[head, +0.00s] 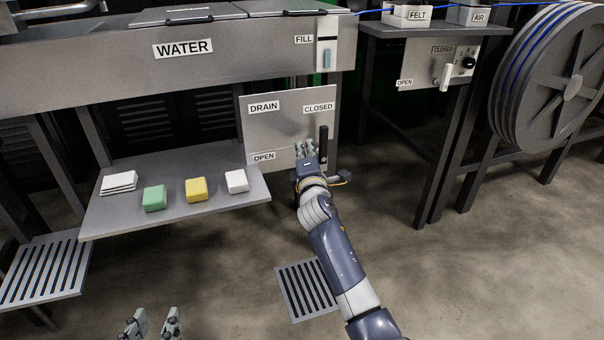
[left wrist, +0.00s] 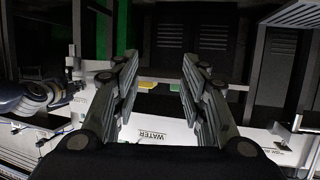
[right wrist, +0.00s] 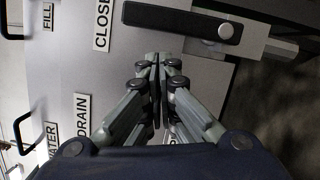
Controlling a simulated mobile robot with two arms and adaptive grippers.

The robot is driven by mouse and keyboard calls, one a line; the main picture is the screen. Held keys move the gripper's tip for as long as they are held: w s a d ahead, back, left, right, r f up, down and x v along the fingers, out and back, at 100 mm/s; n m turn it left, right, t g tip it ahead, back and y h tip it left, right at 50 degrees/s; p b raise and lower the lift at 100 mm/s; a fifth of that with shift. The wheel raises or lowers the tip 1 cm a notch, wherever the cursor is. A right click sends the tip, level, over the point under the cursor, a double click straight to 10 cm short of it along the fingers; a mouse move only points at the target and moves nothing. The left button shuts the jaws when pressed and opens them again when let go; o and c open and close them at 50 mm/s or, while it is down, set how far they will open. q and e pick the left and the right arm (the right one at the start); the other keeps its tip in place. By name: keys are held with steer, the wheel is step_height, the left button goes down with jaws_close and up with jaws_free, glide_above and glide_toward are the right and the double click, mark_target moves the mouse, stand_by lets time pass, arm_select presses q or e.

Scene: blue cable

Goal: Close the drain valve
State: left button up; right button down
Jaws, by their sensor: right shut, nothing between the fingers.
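The drain panel (head: 285,135) carries the labels DRAIN, CLOSED and OPEN. Its black valve handle (head: 323,147) stands upright beside the CLOSED label (head: 318,108). In the right wrist view the handle (right wrist: 175,20) lies across the top, its round pivot at its right end. My right gripper (head: 304,145) is shut and empty in front of the panel, just left of the handle. In the right wrist view a gap shows between its fingertips (right wrist: 157,58) and the handle. My left gripper (head: 151,318) is open and empty, low at the front; its fingers also show apart in the left wrist view (left wrist: 158,70).
A low shelf (head: 110,222) left of the panel holds white sheets, green (head: 154,198), yellow (head: 196,190) and white blocks. A floor grate (head: 305,288) lies beneath my right arm. An air-valve table (head: 430,70) and cable reel (head: 550,80) stand at right.

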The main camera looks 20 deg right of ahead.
arm_select(q)
steer(key=s+a+f+g+y+p, duration=0.1)
steer(key=s+a+f+g+p, duration=0.1)
steer(key=s+f+g, duration=0.3)
steer(key=s+a+f+g+y+p, duration=0.1)
steer(key=s+f+g, duration=0.4)
steer(key=s, duration=0.6)
steer(key=a+p, duration=0.1)
steer(key=a, duration=0.1)
steer(key=shift+a+f+n+y, duration=0.25)
steer(key=shift+a+n+y, duration=0.05)
steer(key=shift+a+y, duration=0.1)
arm_select(e)
steer(key=d+m, duration=0.1)
steer(key=r+m, duration=0.1)
steer(key=m, duration=0.1)
steer(key=shift+d+r+g, duration=0.25)
steer(key=shift+d+g, duration=0.05)
steer(key=shift+d, duration=0.05)
arm_select(q)
steer(key=shift+r, duration=0.1)
